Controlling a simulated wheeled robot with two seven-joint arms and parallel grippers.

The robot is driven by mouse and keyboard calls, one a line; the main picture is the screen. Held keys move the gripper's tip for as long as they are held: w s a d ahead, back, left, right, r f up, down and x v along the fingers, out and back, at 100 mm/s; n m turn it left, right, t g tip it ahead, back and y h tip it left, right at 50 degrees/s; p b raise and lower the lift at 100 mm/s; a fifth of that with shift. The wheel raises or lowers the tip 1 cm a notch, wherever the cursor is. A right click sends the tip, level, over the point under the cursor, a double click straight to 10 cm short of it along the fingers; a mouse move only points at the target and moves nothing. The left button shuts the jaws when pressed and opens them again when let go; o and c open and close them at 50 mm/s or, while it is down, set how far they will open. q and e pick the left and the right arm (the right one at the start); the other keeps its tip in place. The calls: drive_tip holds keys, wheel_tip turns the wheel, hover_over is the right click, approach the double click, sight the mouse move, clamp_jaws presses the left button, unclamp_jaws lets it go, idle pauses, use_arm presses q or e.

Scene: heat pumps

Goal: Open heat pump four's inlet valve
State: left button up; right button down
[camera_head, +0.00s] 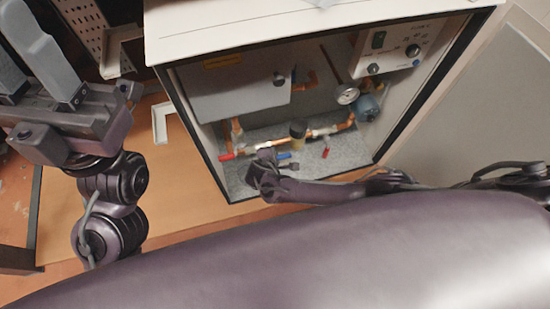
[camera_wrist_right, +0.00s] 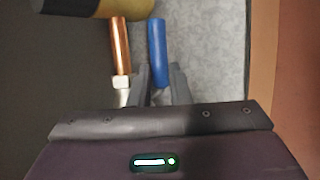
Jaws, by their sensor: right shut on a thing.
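The open heat pump cabinet (camera_head: 290,90) stands in the middle of the head view, with copper pipes along its lower part. A blue valve handle (camera_head: 285,155) sits low in the cabinet, near the pipe. My right gripper (camera_head: 268,160) reaches into the cabinet there. In the right wrist view the blue handle (camera_wrist_right: 157,50) stands between the fingertips of my right gripper (camera_wrist_right: 160,82), which is shut on it. A copper pipe (camera_wrist_right: 121,45) runs beside the handle. My left gripper (camera_head: 24,65) is raised at the left, open and empty. I see no label saying which pump this is.
Red handles show at the pipe's left end (camera_head: 226,157) and right of the blue one (camera_head: 325,153). Cabinet walls bound both sides of my right gripper.

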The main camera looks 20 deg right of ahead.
drive_tip(key=shift+r, duration=0.1)
drive_tip(key=shift+h, duration=0.3)
drive_tip(key=c, duration=1.3)
unclamp_jaws()
drive_tip(key=shift+c, duration=0.2)
